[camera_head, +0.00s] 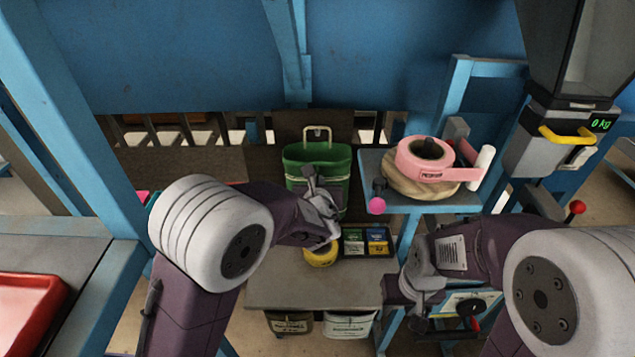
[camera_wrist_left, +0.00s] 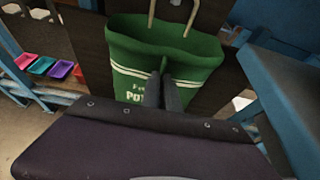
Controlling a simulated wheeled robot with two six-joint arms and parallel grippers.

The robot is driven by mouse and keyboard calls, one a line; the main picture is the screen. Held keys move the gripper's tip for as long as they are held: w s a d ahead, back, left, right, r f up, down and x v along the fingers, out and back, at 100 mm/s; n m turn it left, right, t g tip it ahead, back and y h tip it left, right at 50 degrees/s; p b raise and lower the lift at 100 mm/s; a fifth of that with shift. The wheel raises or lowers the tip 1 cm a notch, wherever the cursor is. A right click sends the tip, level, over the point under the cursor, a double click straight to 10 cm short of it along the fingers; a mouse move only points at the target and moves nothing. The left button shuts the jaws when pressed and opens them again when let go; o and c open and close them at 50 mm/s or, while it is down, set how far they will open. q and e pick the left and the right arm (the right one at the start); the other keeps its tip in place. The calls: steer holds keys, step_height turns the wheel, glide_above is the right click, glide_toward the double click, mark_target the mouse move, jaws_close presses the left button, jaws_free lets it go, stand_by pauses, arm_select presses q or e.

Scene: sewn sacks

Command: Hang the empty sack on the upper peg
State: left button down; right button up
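A green sack (camera_head: 333,163) with a pale handle loop stands open-topped in front of a dark board (camera_head: 300,122). In the left wrist view the sack (camera_wrist_left: 195,60) shows white stripes and lettering, and its front rim is creased at my fingers. My left gripper (camera_head: 312,178) is at the front of the sack; its fingers (camera_wrist_left: 165,88) are close together, pinching the front cloth. The handle rises above the mouth against the board.
A bench (camera_head: 270,290) below holds yellow tape (camera_head: 321,258) and a tray of packets (camera_head: 352,243). A scale and hopper (camera_head: 545,140) stand right.

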arm_select(q)
steer(key=c, duration=1.5)
jaws_free()
steer(key=shift+c, duration=0.2)
steer(key=b+v, duration=0.1)
steer(key=v, duration=0.8)
